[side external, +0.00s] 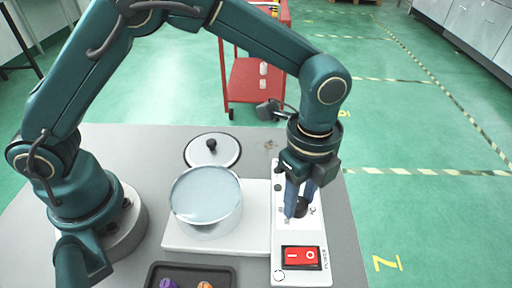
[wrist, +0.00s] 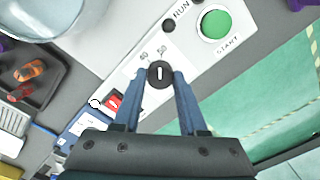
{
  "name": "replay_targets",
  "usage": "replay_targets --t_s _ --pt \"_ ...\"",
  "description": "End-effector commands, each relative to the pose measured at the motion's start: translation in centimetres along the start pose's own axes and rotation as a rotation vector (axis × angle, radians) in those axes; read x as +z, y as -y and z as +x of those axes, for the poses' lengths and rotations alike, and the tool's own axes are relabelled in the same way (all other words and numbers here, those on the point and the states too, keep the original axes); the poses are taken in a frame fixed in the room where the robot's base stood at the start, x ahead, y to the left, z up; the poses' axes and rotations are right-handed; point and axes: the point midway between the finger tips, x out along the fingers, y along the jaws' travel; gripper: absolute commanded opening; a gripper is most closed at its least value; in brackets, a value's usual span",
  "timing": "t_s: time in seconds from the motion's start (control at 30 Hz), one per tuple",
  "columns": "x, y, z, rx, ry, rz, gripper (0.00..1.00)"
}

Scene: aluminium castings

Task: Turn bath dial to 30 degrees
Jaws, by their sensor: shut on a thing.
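The bath dial (wrist: 159,74) is a round black knob with a white pointer line, set on the white control panel (wrist: 128,58). The line stands nearly upright in the wrist view. Small printed numbers sit above the dial, too small to read surely. My gripper (wrist: 160,77) has its two blue fingers on either side of the dial, shut on it. In the side view my gripper (side external: 299,211) points down at the panel (side external: 284,232), and the dial (side external: 301,208) is partly hidden by the fingers. The bath pot (side external: 206,204) of pale liquid stands left of the panel.
A red power switch (side external: 301,257) lies on the panel just in front of the dial. A lid (side external: 212,158) lies behind the pot, and a dark tray (side external: 154,270) of small parts is at the front.

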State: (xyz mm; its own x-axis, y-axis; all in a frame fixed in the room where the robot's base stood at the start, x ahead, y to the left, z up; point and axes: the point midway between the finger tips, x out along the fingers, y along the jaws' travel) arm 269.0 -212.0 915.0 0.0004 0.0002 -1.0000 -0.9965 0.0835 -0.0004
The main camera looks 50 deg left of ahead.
Motion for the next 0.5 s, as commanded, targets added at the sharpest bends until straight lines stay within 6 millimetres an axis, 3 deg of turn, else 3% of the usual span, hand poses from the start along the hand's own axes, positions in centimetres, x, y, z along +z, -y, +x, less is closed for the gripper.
replay_targets --t_s 0.5 --pt "-0.01 -0.03 -0.11 0.002 0.000 -0.446 0.00"
